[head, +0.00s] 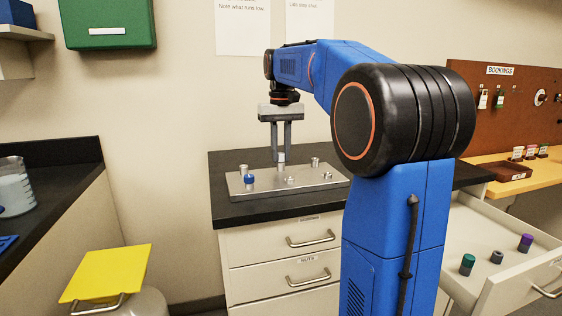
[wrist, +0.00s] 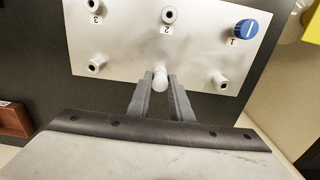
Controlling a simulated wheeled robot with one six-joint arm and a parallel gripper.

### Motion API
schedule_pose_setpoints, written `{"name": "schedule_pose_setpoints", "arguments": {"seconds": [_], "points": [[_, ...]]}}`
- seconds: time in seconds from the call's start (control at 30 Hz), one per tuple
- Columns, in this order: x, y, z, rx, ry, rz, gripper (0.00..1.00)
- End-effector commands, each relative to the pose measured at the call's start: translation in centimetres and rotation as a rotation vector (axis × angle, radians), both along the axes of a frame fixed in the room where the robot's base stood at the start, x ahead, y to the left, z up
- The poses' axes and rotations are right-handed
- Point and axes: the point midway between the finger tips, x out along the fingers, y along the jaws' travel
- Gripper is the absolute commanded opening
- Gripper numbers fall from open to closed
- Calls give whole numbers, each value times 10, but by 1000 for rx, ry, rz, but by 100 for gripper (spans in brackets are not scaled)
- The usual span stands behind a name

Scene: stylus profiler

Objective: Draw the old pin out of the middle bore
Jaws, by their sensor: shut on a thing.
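My gripper (head: 281,148) points straight down over the metal plate (head: 262,190) and is shut on a pale pin (head: 281,158). In the wrist view the pin (wrist: 160,77) stands between the two fingers (wrist: 163,92), its rounded end toward the camera. It is at the middle of the unlabelled row of the plate (wrist: 125,38). The pin's lower end and its bore are hidden, so I cannot tell how deep it sits.
A blue-capped post (wrist: 245,28) stands by label 1. Metal posts stand by label 2 (wrist: 169,15) and label 3 (wrist: 95,5), with others (wrist: 219,82) beside the pin. At right an open drawer (head: 495,262) holds a green-topped item (head: 467,264), a grey one (head: 496,257) and a purple-topped one (head: 525,243).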

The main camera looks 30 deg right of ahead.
Motion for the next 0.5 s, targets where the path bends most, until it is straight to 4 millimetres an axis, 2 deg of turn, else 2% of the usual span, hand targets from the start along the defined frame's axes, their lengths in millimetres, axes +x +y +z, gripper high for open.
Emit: {"name": "schedule_pose_setpoints", "arguments": {"seconds": [0.5], "points": [[0, 0, 8, 0, 1, 0, 0]]}}
